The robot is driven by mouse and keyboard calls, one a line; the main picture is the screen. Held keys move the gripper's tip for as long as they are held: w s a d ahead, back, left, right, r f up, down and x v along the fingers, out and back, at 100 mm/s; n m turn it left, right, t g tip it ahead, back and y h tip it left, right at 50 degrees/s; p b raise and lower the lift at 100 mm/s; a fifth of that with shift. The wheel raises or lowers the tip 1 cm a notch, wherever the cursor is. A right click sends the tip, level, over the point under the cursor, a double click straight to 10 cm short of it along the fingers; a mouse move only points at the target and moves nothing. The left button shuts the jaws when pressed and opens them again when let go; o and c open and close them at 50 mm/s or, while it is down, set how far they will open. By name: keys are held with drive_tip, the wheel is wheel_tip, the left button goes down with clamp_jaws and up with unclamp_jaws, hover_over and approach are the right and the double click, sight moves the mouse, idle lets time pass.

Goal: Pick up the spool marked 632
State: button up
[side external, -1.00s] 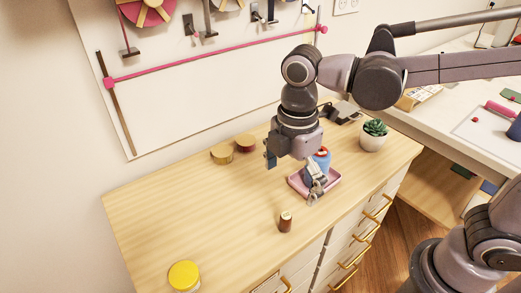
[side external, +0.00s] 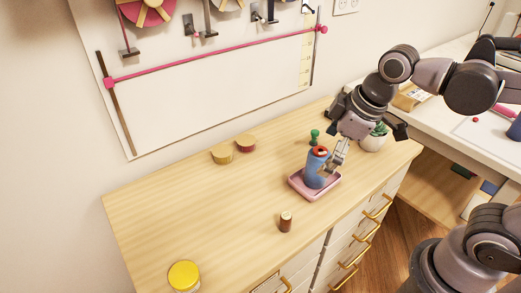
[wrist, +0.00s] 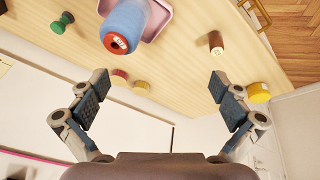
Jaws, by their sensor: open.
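A blue spool (side external: 314,172) with a red top stands in a pink tray (side external: 328,190) on the wooden cabinet top. In the wrist view the blue spool (wrist: 128,18) is at the top, left of centre, with a small white label on its red end (wrist: 116,43); its digits are too small to read surely. My gripper (side external: 368,150) is tilted, above and to the right of the spool, with one finger close beside it in the side view. I cannot tell whether they touch. In the wrist view my gripper (wrist: 160,88) is spread wide with nothing between its fingers.
A green spool (side external: 315,136) stands behind the tray and a brown spool (side external: 286,222) in front of it. Two round tins (side external: 223,154) sit near the wall, a yellow-lidded jar (side external: 184,275) at front left. A potted plant (side external: 374,142) is at right.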

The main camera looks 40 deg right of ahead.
drive_tip(key=s+d+f+m+t, duration=0.1)
drive_tip(key=d+f+m+t, duration=0.1)
drive_tip(key=d+m, duration=0.4)
drive_tip(key=shift+d+f+m+t+h, duration=0.15)
drive_tip(key=shift+f+m+t+h, duration=0.25)
drive_tip(key=shift+f+m, duration=0.25)
drive_tip(key=c, duration=1.1)
drive_tip(key=shift+o, duration=0.2)
